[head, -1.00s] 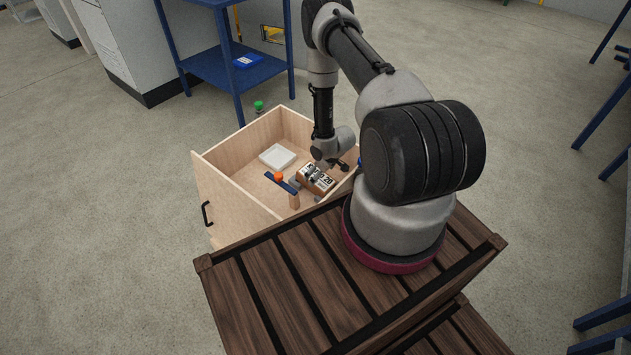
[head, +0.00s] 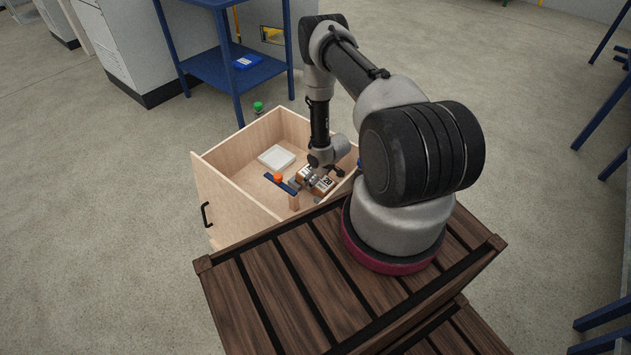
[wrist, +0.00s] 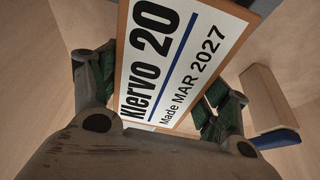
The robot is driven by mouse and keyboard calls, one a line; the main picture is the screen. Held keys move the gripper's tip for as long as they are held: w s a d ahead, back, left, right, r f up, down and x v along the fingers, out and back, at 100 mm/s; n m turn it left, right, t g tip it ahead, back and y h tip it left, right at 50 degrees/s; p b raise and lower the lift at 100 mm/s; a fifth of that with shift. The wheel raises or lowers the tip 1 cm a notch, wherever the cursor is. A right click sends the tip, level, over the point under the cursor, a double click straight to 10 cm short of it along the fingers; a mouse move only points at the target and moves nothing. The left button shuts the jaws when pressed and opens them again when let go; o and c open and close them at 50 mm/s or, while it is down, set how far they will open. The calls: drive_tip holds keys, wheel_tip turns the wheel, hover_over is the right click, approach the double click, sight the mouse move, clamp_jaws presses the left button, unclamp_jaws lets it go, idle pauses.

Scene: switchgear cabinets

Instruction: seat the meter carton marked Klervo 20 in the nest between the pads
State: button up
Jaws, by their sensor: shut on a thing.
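The carton marked Klervo 20 (wrist: 193,45) has a white label with a blue line and "Made MAR 2027", and brown edges. In the wrist view my gripper (wrist: 160,88) has a finger on either side of it and is shut on it. In the head view the carton (head: 328,182) is at the right side of an open wooden drawer, partly hidden by my gripper (head: 312,180). I cannot tell whether it touches the drawer floor. A white square tray (head: 276,158) lies deeper in the drawer. I cannot make out the nest or its pads for certain.
The drawer (head: 236,205) has raised walls around the carton. A blue bar (head: 283,185) with an orange knob (head: 278,176) and a wooden block (head: 294,201) are close left of the carton. Bare drawer floor shows around the white tray. A blue shelf stand (head: 215,70) stands behind.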

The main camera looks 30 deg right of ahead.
wheel_tip(320, 180, up, 10)
drive_tip(key=shift+f, duration=0.25)
drive_tip(key=shift+f+g+h, duration=0.2)
drive_tip(key=shift+f+g, duration=0.35)
drive_tip(key=shift+f, duration=1.2)
drive_tip(key=shift+f+g+h, duration=0.2)
drive_tip(key=shift+f+g, duration=0.35)
drive_tip(key=shift+f, duration=1.15)
drive_tip(key=shift+s+x, duration=0.2)
drive_tip(key=shift+x, duration=0.75)
drive_tip(key=shift+s+x, duration=0.15)
drive_tip(key=shift+x, duration=0.8)
drive_tip(key=o, duration=1.5)
drive_tip(key=shift+d+f, duration=0.1)
drive_tip(key=shift+d, duration=0.05)
drive_tip(key=shift+o, duration=0.2)
drive_tip(key=v, duration=1.2)
